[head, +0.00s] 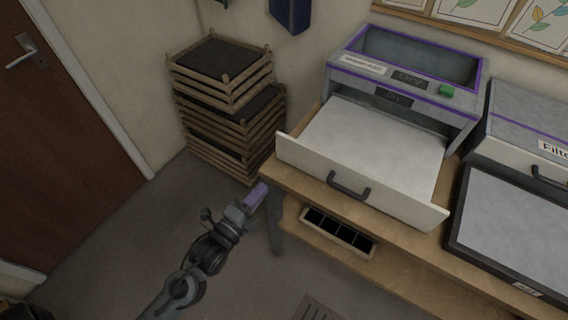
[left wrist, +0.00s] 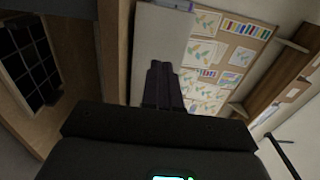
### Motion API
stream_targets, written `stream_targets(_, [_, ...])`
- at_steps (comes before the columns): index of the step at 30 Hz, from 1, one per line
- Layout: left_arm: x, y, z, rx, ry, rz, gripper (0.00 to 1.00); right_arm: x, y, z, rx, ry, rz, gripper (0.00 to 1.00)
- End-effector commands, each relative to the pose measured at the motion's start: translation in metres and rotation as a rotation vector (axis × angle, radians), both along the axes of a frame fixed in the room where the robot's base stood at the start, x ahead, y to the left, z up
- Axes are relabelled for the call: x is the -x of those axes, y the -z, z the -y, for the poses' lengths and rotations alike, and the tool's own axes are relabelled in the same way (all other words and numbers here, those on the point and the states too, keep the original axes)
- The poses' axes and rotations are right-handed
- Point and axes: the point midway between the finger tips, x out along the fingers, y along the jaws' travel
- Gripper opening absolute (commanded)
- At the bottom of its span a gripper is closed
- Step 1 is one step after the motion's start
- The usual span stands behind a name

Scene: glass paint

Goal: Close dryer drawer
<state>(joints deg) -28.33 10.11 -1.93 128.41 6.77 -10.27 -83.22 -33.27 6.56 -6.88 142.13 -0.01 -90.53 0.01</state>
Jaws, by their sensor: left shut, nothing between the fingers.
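The dryer (head: 405,85) is a grey machine with purple trim and a green button, standing on a wooden bench. Its white drawer (head: 365,155) is pulled well out over the bench's front edge. A dark handle (head: 349,188) sits on the drawer front. My left gripper (head: 257,194) is shut and empty, left of the drawer front's left end and apart from it. My right gripper is not in view.
The wooden bench (head: 285,190) has a lower shelf with a dark compartment tray (head: 338,231). A second machine (head: 530,125) stands at the right. Stacked wooden racks (head: 222,75) stand against the wall. The floor left of the bench is clear up to a brown door (head: 60,150).

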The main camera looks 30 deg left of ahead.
Motion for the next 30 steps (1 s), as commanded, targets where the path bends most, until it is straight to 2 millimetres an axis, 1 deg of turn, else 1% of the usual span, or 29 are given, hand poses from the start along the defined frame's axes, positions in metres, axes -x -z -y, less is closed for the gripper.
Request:
stream_targets(12, [-0.072, 0.001, 0.0, 0.001, 0.0, 0.003, 0.0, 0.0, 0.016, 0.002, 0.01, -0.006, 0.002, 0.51])
stream_targets(18, [-0.1, 0.001, 0.0, 0.001, 0.0, 0.002, 0.0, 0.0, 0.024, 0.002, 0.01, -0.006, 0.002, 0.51])
stream_targets(24, [-0.117, 0.0, 0.0, 0.001, 0.0, 0.001, 0.0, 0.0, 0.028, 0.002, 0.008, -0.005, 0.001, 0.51])
stream_targets(30, [-0.123, 0.0, 0.0, 0.0, 0.0, 0.0, 0.0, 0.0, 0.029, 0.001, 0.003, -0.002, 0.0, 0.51])
